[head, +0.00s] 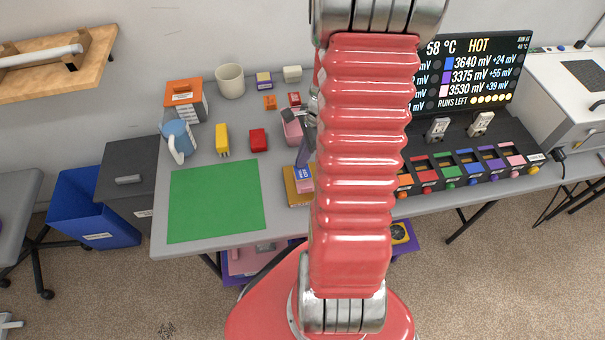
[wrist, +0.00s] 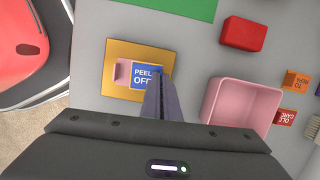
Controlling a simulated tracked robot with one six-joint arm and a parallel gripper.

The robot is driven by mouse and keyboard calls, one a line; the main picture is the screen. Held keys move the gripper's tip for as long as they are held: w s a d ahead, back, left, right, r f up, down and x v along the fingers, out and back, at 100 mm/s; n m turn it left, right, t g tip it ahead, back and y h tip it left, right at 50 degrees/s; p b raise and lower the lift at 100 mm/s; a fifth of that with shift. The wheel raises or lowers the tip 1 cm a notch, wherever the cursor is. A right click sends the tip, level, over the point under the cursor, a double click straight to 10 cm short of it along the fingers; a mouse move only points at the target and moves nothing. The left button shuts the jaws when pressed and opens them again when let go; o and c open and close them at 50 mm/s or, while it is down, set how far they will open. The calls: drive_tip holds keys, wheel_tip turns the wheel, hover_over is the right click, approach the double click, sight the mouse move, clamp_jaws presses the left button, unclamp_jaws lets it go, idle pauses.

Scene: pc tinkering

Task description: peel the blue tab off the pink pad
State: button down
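The pink pad (wrist: 122,72) lies on a gold plate (wrist: 108,55), and its left part shows in the wrist view. The blue tab (wrist: 143,75), printed "PEEL OFF", covers the pad's right part and looks flat. My gripper (wrist: 157,76) has its purple-grey fingers close together, with no clear gap, and their tips overlap the tab's right edge in the picture. I cannot see whether they touch the tab or have any of it between them. In the head view the gold plate (head: 291,193) and blue tab (head: 302,173) show beside my arm, partly hidden.
A pink open box (wrist: 241,108) stands close to the right of the fingers. A red block (wrist: 243,34), an orange block (wrist: 295,80) and a green mat (head: 213,203) are nearby. Battery slots (head: 470,165) and a monitor (head: 470,70) stand right of my arm.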

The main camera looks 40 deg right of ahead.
drive_tip(key=shift+w+d+r, duration=0.1)
drive_tip(key=shift+w+r, duration=0.05)
drive_tip(key=shift+r, duration=0.6)
idle(0.7)
drive_tip(key=shift+r, duration=0.15)
drive_tip(key=v, duration=0.3)
drive_tip(key=a+v, duration=0.1)
drive_tip(key=shift+w+d+r, duration=0.1)
drive_tip(key=shift+w+r, duration=0.15)
drive_tip(key=shift+r, duration=0.1)
